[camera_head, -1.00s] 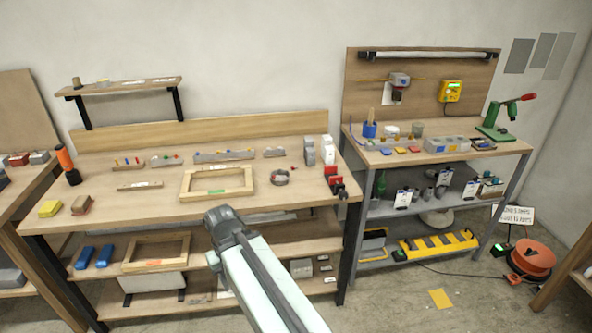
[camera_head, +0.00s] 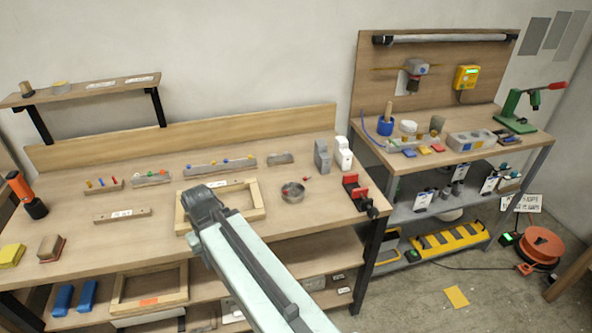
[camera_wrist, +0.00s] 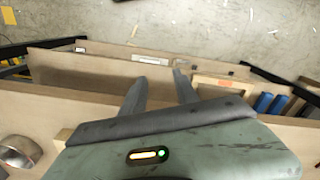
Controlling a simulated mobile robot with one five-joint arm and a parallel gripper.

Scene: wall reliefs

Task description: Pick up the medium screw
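Several small racks with coloured pieces stand along the back of the left workbench (camera_head: 130,236): a short rack (camera_head: 102,184), a grey rack (camera_head: 152,179), a longer grey rack (camera_head: 220,166) and a small grey block (camera_head: 280,159). I cannot tell which piece, if any, is the medium screw; they are too small. My gripper (camera_wrist: 159,80) shows in the wrist view with its two fingers apart and nothing between them. In the head view my arm reaches over the bench front, its end in front of a wooden frame (camera_head: 256,212); the fingers are not clear there.
A round metal bowl (camera_head: 292,193) and a red and black vise (camera_head: 358,193) stand on the right of the bench; the bowl also shows in the wrist view (camera_wrist: 20,152). An orange-topped bottle (camera_head: 27,195) stands left. A second bench (camera_head: 450,160) stands at the right.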

